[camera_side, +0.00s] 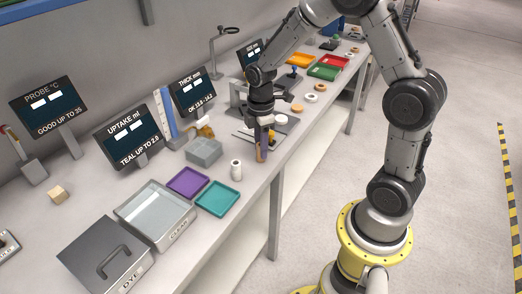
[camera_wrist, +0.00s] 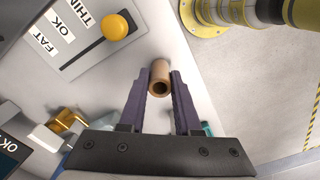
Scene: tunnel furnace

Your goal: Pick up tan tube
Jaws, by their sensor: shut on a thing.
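The tan tube (camera_wrist: 159,78) is between the two dark fingers of my gripper (camera_wrist: 160,88) in the wrist view, with its open end facing the camera. In the side view my gripper (camera_side: 262,150) points down over the bench near its front edge, and the tan tube (camera_side: 260,154) shows as a narrow upright strip at the fingers. The gripper is shut on the tube. From the side I cannot tell whether the tube's lower end touches the bench.
A small white cylinder (camera_side: 236,170) stands left of my gripper on the bench. A purple tray (camera_side: 188,181), a teal tray (camera_side: 217,198) and a grey box (camera_side: 204,151) are nearby.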

